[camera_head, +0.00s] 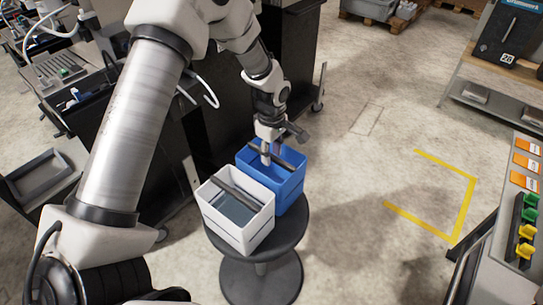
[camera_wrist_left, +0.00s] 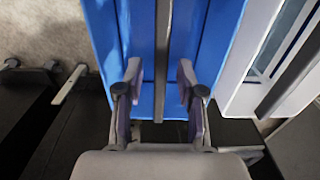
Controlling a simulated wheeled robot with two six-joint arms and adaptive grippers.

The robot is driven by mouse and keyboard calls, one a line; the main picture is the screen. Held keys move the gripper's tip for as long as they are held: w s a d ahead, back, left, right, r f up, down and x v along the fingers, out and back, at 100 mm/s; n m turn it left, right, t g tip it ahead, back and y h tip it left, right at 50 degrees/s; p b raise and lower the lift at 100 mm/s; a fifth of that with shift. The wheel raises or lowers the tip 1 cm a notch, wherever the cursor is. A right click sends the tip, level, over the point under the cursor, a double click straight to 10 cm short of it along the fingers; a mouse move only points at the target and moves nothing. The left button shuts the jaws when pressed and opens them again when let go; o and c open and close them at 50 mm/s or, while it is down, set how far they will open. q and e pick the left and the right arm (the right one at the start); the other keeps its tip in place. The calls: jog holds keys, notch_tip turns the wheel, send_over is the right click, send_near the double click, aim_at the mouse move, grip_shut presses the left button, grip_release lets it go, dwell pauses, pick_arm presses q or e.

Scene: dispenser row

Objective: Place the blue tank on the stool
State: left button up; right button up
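The blue tank (camera_head: 288,187) is an open box with a dark bar handle across its top. It stands upright behind the white tank, at the back of the round dark stool (camera_head: 262,266), and appears to rest on it. The white tank (camera_head: 236,214) also has a dark bar and sits on the stool's front left. My left gripper (camera_head: 267,157) points down at the blue tank's handle. In the left wrist view its fingers (camera_wrist_left: 159,80) stand on either side of the bar over the blue tank (camera_wrist_left: 202,40), with gaps on both sides. My right gripper is not in view.
Black cabinets (camera_head: 222,105) stand close behind and left of the stool. A grey bin (camera_head: 45,172) is at the left. The floor to the right is clear, with a yellow corner marking (camera_head: 463,205). A counter with coloured dispensers (camera_head: 526,232) runs along the right edge.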

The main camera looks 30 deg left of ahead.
pick_arm(q)
notch_tip(320, 180, up, 10)
jog(key=shift+r, duration=0.25)
